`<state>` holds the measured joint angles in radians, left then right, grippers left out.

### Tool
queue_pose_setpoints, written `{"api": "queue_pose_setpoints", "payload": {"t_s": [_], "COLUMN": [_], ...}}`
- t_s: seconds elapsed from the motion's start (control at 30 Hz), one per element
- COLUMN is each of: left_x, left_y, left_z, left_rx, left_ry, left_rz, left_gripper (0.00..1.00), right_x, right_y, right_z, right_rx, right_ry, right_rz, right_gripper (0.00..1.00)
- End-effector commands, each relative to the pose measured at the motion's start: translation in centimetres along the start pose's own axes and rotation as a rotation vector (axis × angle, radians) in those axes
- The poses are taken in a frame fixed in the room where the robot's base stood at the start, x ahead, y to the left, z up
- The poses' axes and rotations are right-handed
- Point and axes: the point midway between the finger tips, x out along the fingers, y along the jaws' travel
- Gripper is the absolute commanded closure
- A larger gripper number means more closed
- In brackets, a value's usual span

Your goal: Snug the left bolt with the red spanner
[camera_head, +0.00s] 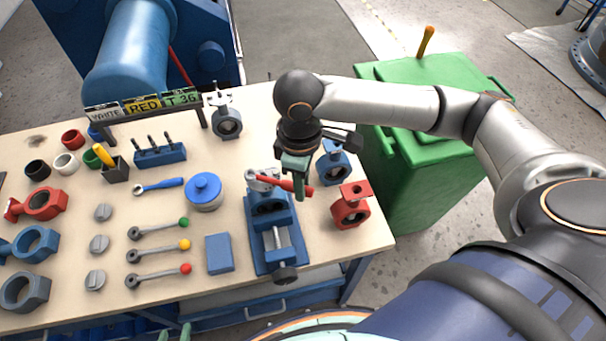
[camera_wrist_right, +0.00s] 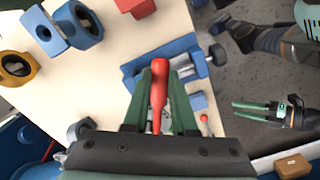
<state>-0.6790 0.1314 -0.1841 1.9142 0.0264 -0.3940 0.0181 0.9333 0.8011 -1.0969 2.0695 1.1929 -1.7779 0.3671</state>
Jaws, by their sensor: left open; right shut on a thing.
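The red spanner (camera_head: 273,181) lies roughly level above the blue vise (camera_head: 277,247) in the head view. Its head end is at the grey top of the valve (camera_head: 267,205) clamped in the vise. My right gripper (camera_head: 301,187) is shut on the spanner's red handle, which also shows between the green fingers in the right wrist view (camera_wrist_right: 159,85). The left bolt is too small and covered to make out; I cannot tell whether the spanner is seated on it. My left gripper (camera_head: 174,334) shows only its fingertips at the bottom edge; it is open and empty in the right wrist view (camera_wrist_right: 268,112).
A red valve (camera_head: 350,212) and a blue valve (camera_head: 333,166) stand right of the vise. A blue spanner (camera_head: 158,186), a round blue-lidded pot (camera_head: 204,191) and a blue block (camera_head: 219,253) lie left. A green bin (camera_head: 425,180) stands beyond the table's right edge.

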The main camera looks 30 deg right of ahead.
Motion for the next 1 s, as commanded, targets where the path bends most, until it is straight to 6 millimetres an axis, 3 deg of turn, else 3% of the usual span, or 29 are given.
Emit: {"api": "queue_pose_setpoints", "payload": {"t_s": [1.0], "left_x": [-0.1], "left_y": [0.0], "left_z": [-0.1], "left_rx": [0.0], "left_ry": [0.0], "left_rz": [0.0], "left_gripper": [0.5], "right_x": [-0.1], "right_y": [-2.8], "right_z": [-0.3], "right_rx": [0.257], "right_ry": [0.004], "right_rz": [-0.006], "right_gripper": [1.0]}}
